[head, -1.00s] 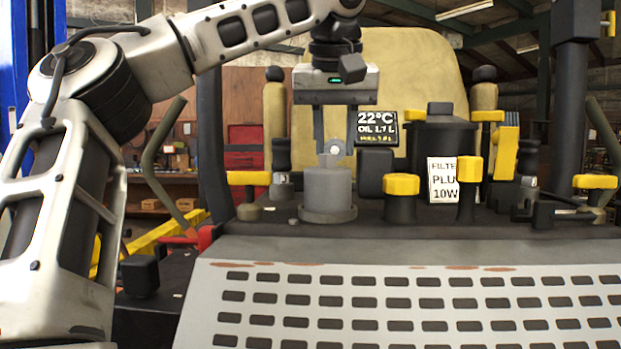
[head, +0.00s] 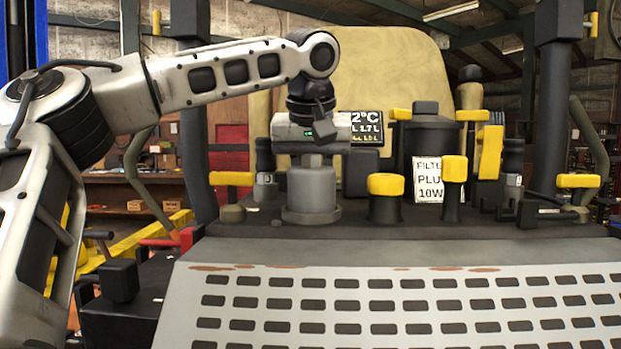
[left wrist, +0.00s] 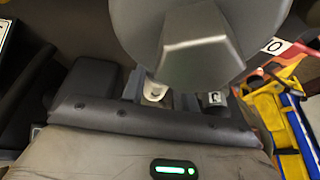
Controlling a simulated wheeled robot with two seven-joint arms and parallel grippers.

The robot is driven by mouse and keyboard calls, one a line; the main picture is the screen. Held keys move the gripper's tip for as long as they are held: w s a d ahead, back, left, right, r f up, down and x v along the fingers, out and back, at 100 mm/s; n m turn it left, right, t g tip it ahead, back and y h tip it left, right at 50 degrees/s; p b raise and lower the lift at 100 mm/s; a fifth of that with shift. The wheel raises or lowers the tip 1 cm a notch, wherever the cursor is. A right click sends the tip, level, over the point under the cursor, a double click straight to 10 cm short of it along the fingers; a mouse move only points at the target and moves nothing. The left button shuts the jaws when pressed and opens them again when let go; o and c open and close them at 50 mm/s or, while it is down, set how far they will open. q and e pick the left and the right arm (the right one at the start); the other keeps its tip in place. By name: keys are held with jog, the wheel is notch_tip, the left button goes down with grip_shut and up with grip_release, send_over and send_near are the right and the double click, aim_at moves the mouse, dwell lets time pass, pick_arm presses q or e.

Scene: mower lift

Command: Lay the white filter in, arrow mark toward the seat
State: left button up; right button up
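A grey round housing (head: 312,190) with a hexagonal top stands on the machine's dark deck, left of centre in the head view. My left gripper (head: 312,160) points down right over it, its body just above the hexagonal top. In the left wrist view, the round grey part with its hexagon (left wrist: 205,50) fills the upper middle, close to the fingers. The hexagon and the gripper body hide most of the fingers, so I cannot tell whether they are closed on it. I make out no white filter, arrow mark or open seat. My right gripper is not in view.
Yellow-topped posts (head: 386,185) and a dark canister (head: 433,140) with a white label (head: 428,180) stand to the right. A display (head: 367,127) is behind the gripper. The slotted grey panel (head: 400,300) in front is clear.

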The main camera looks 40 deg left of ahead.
pick_arm(q)
jog(key=o, duration=0.4)
jog(key=v, duration=1.2)
jog(key=shift+r, duration=0.15)
